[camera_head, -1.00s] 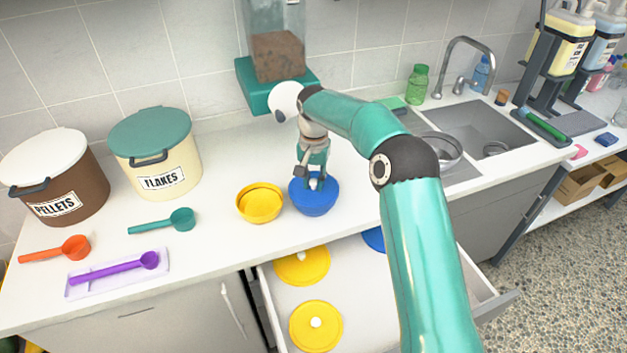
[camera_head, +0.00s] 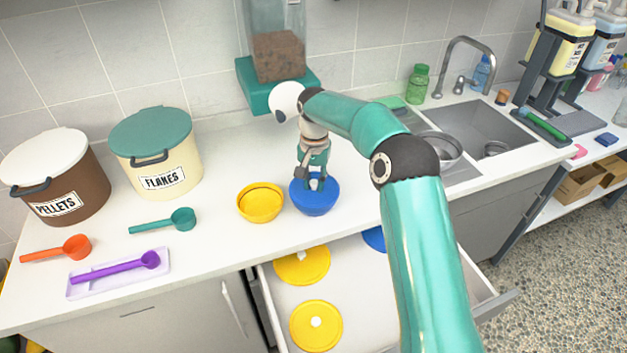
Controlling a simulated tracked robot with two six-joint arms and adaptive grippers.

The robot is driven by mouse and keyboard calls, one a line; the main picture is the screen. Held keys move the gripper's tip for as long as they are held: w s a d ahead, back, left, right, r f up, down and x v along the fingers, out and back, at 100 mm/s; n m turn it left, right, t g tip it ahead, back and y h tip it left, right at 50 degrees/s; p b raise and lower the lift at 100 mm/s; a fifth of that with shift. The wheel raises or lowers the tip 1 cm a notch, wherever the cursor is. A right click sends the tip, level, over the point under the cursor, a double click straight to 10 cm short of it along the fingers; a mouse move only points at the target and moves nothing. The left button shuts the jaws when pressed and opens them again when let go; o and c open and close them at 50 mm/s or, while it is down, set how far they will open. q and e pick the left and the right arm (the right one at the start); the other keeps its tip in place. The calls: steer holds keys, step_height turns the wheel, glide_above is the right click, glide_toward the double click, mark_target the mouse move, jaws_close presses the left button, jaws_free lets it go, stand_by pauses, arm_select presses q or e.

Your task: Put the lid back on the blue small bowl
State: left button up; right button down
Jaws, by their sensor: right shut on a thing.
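The small blue bowl (camera_head: 316,208) stands on the white counter, right of a yellow bowl (camera_head: 260,203). A blue lid (camera_head: 329,187) lies over its top, looking roughly level; whether it is fully seated on the rim I cannot tell. My right gripper (camera_head: 315,184) points straight down and is shut on the lid's white knob. Its fingers hide part of the lid. My left gripper is not in view.
An open drawer (camera_head: 378,297) below holds yellow lids (camera_head: 302,266) and a partly hidden blue lid (camera_head: 374,238). Scoops (camera_head: 165,221), two food tubs (camera_head: 157,150) and a dispenser (camera_head: 277,85) stand around. The sink (camera_head: 470,125) is at right.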

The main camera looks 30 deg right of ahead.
stand_by(0.7)
steer(key=shift+c, duration=2.1)
jaws_free()
steer(key=shift+r+p, duration=2.15)
steer(key=shift+r, duration=0.15)
steer(key=shift+r+p, duration=0.8)
steer(key=shift+r, duration=0.4)
steer(key=shift+c, duration=0.3)
